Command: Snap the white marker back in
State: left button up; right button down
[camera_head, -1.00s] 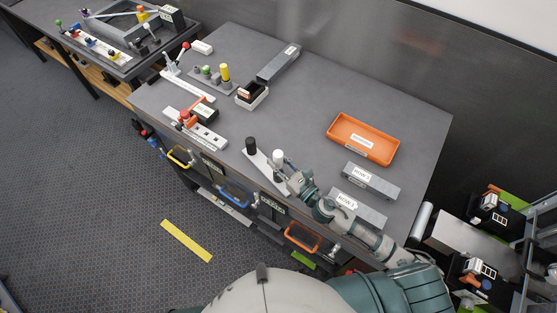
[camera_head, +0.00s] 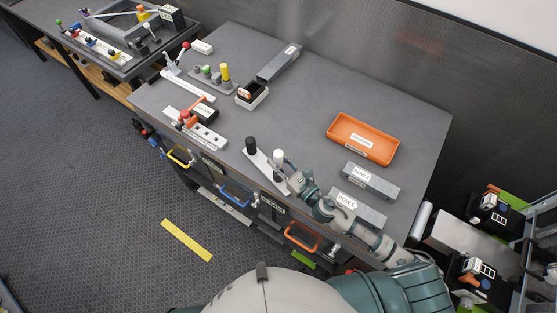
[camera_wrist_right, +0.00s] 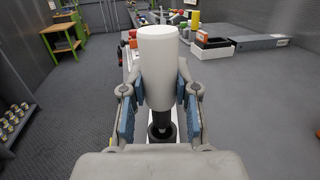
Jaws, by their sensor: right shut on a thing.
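The white marker (camera_head: 278,156) stands upright at the near end of a white strip (camera_head: 264,172) by the table's front edge. A black marker (camera_head: 250,144) stands at the strip's far end. My right gripper (camera_head: 287,173) reaches in from the right and is shut on the white marker. In the right wrist view the white marker (camera_wrist_right: 158,68) stands between the blue-padded fingers (camera_wrist_right: 159,112). A dark stem and a black ring (camera_wrist_right: 161,131) show below it. I cannot tell whether the marker is fully seated. My left gripper is not in view.
An orange tray (camera_head: 363,138) and two grey row blocks (camera_head: 371,181) (camera_head: 358,208) lie to the right of the strip. A small box (camera_head: 252,95), a long grey block (camera_head: 279,63) and other fixtures stand at the back left. The table's middle is clear.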

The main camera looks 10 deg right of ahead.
jog(key=shift+f+b, duration=1.85)
jog(key=shift+f, duration=0.2)
jog(key=shift+a+f, duration=0.1)
jog(key=shift+f, duration=0.15)
jog(key=c, duration=0.8)
grip_release()
jog(key=shift+s, duration=0.1)
jog(key=shift+f, duration=0.1)
